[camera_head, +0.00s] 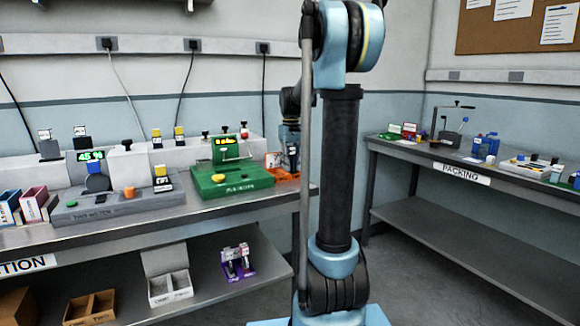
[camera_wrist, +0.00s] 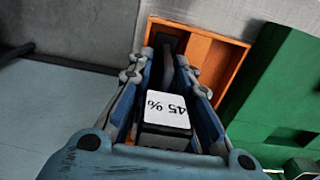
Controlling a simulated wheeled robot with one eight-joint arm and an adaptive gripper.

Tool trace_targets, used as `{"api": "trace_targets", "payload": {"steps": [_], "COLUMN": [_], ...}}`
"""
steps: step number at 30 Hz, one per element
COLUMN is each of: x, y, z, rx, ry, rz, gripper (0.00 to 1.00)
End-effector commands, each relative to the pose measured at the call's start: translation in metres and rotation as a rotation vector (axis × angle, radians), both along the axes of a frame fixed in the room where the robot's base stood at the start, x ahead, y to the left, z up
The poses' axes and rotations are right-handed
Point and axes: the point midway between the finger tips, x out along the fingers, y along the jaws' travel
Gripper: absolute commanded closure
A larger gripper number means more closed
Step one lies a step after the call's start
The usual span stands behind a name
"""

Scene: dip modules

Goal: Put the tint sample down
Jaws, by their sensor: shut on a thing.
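The tint sample (camera_wrist: 167,112) is a dark block with a white label reading "45 %", upside down in the wrist view. My gripper (camera_wrist: 173,72) is shut on it, with a blue finger on each side. An orange tray (camera_wrist: 213,55) with raised walls lies beyond the fingertips, and the fingers overlap its opening in that view. Whether the sample touches the tray floor cannot be told. In the head view, my gripper (camera_head: 290,150) is at the right end of the left bench, over the orange tray (camera_head: 286,177). The sample is not clearly visible there.
A green device (camera_head: 232,178) stands close to the tray's left in the head view; its green body (camera_wrist: 285,95) is right of the tray in the wrist view. A grey tester (camera_head: 120,205) stands further left. The packing bench (camera_head: 400,148) is at the right.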

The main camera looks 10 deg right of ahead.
Motion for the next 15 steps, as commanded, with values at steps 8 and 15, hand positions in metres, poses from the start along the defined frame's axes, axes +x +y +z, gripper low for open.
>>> {"api": "trace_targets", "payload": {"steps": [8,15], "x": [-0.002,-0.001], "y": [0.000,-0.001], "z": [-0.007,-0.016], "rx": [0.000,0.000], "ry": [0.003,0.009], "rz": [-0.001,-0.002], "gripper": [1.00,1.00]}}
